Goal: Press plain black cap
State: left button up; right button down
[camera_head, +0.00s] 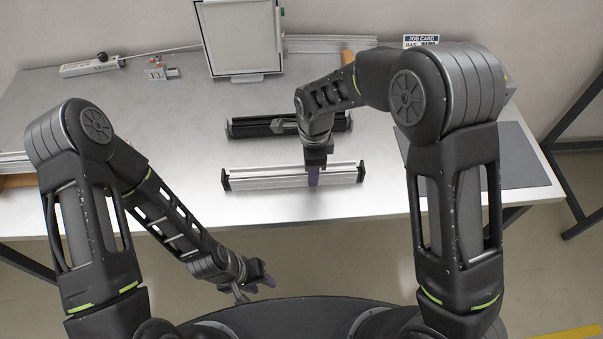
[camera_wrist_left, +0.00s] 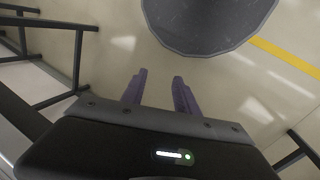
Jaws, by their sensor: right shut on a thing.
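A silver aluminium profile (camera_head: 265,179) lies across the front of the table. It has a black cap at its left end (camera_head: 225,179) and another at its right end (camera_head: 361,172). I cannot tell which is plain or how fully either is seated. My left gripper (camera_head: 262,281) hangs in front of the table edge, over the floor. In the left wrist view its purple fingers (camera_wrist_left: 159,92) are apart with nothing between them.
A black rail-like fixture (camera_head: 250,128) with a grey part lies behind the profile. A framed panel (camera_head: 240,38) stands at the back, with a power strip (camera_head: 90,66) and small blocks (camera_head: 162,73) to its left. A dark mat (camera_head: 510,155) is at right. The table's left middle is clear.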

pick_arm(q)
jog(key=shift+c, duration=0.5)
